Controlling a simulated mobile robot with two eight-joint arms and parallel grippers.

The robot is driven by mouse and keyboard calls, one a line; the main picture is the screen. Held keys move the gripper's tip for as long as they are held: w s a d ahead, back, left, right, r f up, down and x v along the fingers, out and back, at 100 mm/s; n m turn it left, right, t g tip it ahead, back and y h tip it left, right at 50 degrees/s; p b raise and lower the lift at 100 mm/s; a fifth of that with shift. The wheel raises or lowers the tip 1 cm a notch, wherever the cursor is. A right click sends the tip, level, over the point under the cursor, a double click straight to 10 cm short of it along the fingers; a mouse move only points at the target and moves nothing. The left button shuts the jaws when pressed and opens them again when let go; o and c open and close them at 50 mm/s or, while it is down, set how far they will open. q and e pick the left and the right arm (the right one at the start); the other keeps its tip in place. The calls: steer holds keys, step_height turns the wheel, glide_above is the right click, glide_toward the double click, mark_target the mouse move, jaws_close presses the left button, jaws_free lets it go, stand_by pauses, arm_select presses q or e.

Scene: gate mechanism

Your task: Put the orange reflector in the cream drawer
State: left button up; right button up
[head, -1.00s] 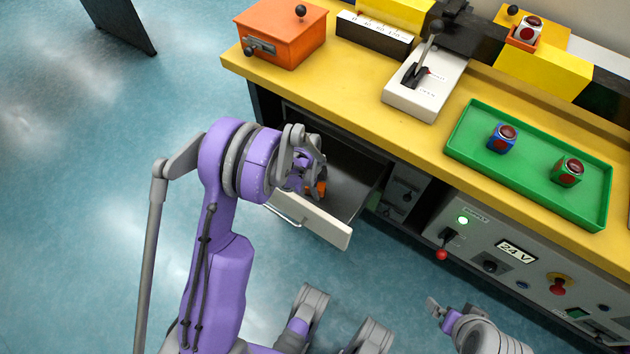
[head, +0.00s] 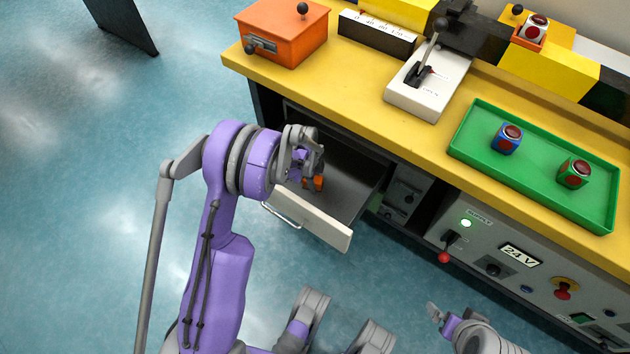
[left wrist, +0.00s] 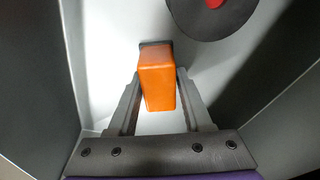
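The orange reflector (head: 314,183) is an orange block inside the open cream drawer (head: 312,218), under the yellow bench. My left gripper (head: 305,170) reaches down into the drawer. In the left wrist view the reflector (left wrist: 157,80) sits between both fingertips, which touch its sides, so the left gripper (left wrist: 158,95) looks shut on it. The pale drawer floor shows behind it; whether the reflector touches that floor is unclear. My right gripper (head: 440,313) is low at the right, away from the drawer, and its opening cannot be made out.
A dark disc with a red centre (left wrist: 212,8) lies past the reflector. The bench (head: 350,95) overhangs the drawer's back. On it are an orange box (head: 285,35), a lever unit (head: 425,90) and a green tray (head: 535,185) with two cubes. Floor left of the drawer is clear.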

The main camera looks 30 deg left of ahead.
arm_select(q)
steer(key=shift+o, duration=1.3)
steer(key=shift+f, duration=0.1)
steer(key=shift+d, duration=0.1)
step_height(320, 180, up, 12)
steer(key=a+p, duration=0.2)
steer(key=p, duration=0.1)
steer(key=s+d+r+n+t, duration=0.2)
steer(key=s+d+r+n, duration=0.5)
steer(key=s+r, duration=0.4)
steer(key=s+d+r+n+t, duration=0.1)
steer(key=s+d+n, duration=0.1)
steer(key=s, duration=0.4)
steer(key=s+d+r+n+t+y, duration=0.1)
steer(key=s+d+n, duration=0.2)
steer(key=s+n, duration=0.2)
steer(key=shift+s+d+r+n, duration=0.2)
steer(key=shift+s+r+n, duration=0.15)
steer(key=shift+s, duration=0.85)
